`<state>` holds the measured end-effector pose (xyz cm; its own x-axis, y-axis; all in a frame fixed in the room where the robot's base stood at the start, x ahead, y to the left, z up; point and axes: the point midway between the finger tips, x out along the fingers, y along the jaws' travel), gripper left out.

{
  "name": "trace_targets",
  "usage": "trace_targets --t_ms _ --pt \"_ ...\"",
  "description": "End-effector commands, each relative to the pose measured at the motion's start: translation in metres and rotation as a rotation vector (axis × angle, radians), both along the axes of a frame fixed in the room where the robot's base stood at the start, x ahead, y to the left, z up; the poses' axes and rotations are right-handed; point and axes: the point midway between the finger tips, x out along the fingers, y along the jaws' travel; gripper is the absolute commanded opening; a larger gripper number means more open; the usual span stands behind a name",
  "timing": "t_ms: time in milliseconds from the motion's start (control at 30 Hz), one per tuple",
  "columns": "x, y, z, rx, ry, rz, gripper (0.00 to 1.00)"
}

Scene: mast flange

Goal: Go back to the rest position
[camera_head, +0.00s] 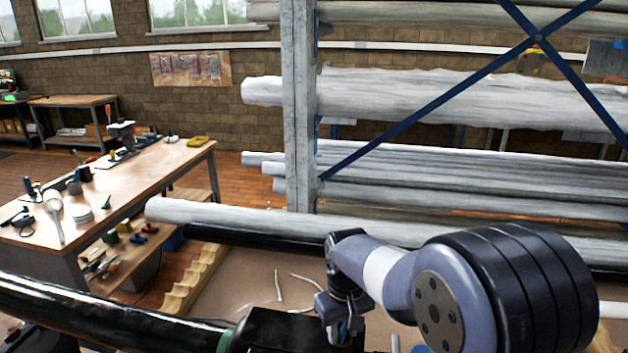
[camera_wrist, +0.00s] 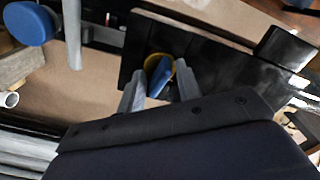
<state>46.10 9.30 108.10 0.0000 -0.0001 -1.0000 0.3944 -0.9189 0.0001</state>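My arm reaches from the lower right of the head view, and my gripper (camera_head: 343,335) points down at the bottom middle. In the wrist view, the two grey fingers of my gripper (camera_wrist: 160,90) stand apart. A small blue piece (camera_wrist: 160,77) shows between them, in front of a yellow ring (camera_wrist: 158,63) on a black block (camera_wrist: 205,55). I see no clear contact between the fingers and the blue piece. The black block (camera_head: 275,332) also shows just left of my gripper in the head view.
A long black pipe (camera_head: 90,318) runs along the lower left. A steel rack post (camera_head: 300,110) and grey pipes (camera_head: 430,100) stand behind my arm. A workbench (camera_head: 120,190) with tools is at left. Thin rods (camera_head: 279,286) lie on the brown surface (camera_head: 240,300).

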Motion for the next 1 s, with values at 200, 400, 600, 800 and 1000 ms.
trace_targets --t_ms 200,400,600,800,1000 --pt "0.0001 0.0000 -0.0005 0.000 -0.001 0.173 0.33" --pt "0.0001 0.0000 -0.0007 0.000 -0.001 0.334 0.33" --pt "-0.0001 0.0000 -0.0008 0.000 0.000 0.496 0.33" --pt "-0.0001 -0.0002 -0.0008 0.000 0.000 0.658 0.33" --pt "0.0002 -0.0001 -0.0007 -0.001 -0.001 0.819 0.33"
